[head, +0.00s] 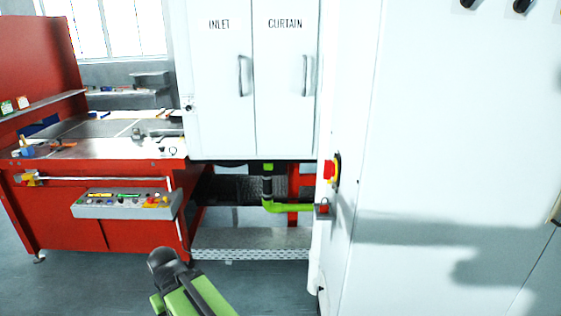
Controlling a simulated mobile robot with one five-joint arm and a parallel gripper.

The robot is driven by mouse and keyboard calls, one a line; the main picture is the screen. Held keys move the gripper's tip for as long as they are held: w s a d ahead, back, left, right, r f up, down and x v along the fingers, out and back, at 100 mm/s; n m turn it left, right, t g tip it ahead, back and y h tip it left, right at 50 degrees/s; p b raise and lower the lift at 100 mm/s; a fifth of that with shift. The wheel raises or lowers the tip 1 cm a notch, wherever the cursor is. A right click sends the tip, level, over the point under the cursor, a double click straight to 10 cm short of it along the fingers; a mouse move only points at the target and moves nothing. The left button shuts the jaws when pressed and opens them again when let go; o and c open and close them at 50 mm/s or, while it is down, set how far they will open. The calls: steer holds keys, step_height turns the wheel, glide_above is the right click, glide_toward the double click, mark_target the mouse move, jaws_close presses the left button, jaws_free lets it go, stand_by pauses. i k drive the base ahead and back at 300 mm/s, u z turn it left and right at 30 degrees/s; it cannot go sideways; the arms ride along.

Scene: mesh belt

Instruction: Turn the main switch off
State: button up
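The main switch appears to be the red and yellow rotary switch (329,171) on the side of the large white cabinet (450,170), right of centre. I see it nearly edge-on, so I cannot tell which way its handle is turned. Part of my green and black arm shows at the bottom, left of centre, lower than the switch and well apart from it in the picture. I see no gripper fingers, and nothing touches the switch.
A lime-green pipe (290,207) runs to a small grey and red box (322,209) below the switch. White doors marked INLET and CURTAIN (255,90) hang left of it. Grey floor shows in front.

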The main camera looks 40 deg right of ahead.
mark_target(328, 169)
steer(key=u, duration=0.15)
steer(key=i, duration=1.6)
steer(key=z, duration=0.45)
